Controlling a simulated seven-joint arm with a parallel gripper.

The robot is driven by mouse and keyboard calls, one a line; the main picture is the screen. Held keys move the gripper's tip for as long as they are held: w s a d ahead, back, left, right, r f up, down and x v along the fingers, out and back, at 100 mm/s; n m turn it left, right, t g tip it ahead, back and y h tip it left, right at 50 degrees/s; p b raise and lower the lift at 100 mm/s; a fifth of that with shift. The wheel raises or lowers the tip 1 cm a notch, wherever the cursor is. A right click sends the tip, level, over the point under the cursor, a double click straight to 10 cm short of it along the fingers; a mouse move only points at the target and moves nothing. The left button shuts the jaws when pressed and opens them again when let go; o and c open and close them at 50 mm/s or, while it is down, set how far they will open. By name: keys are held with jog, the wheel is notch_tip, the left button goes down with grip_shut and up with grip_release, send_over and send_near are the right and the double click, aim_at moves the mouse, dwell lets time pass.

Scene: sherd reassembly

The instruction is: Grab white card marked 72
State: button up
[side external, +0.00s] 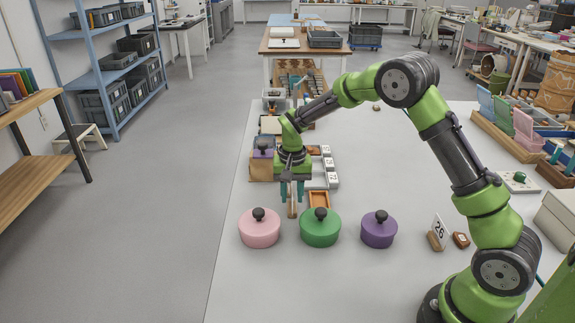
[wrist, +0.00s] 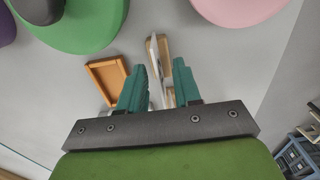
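A white card (wrist: 156,56) stands edge-on in a wooden holder (wrist: 165,46) in the wrist view, between and just beyond my fingertips. Its face is turned away, so I cannot read a number on it. My gripper (wrist: 161,66) has two teal fingers spread apart, with grey table showing between them and the card. In the side view my gripper (side external: 292,190) points down over the table, with the narrow wooden holder (side external: 292,207) between its fingers. Another white card (side external: 439,229), marked 26, stands in a wooden holder at the right.
Pink (side external: 259,230), green (side external: 320,228) and purple (side external: 379,230) lidded pots stand in a row in front of my gripper. A small orange-brown tray (side external: 319,199) lies close to its right. White numbered blocks (side external: 331,172) lie behind. The table's middle right is clear.

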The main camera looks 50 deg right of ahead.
jog(key=shift+f, duration=0.9)
jog(key=shift+c, duration=0.3)
grip_shut()
jog(key=shift+r, duration=0.15)
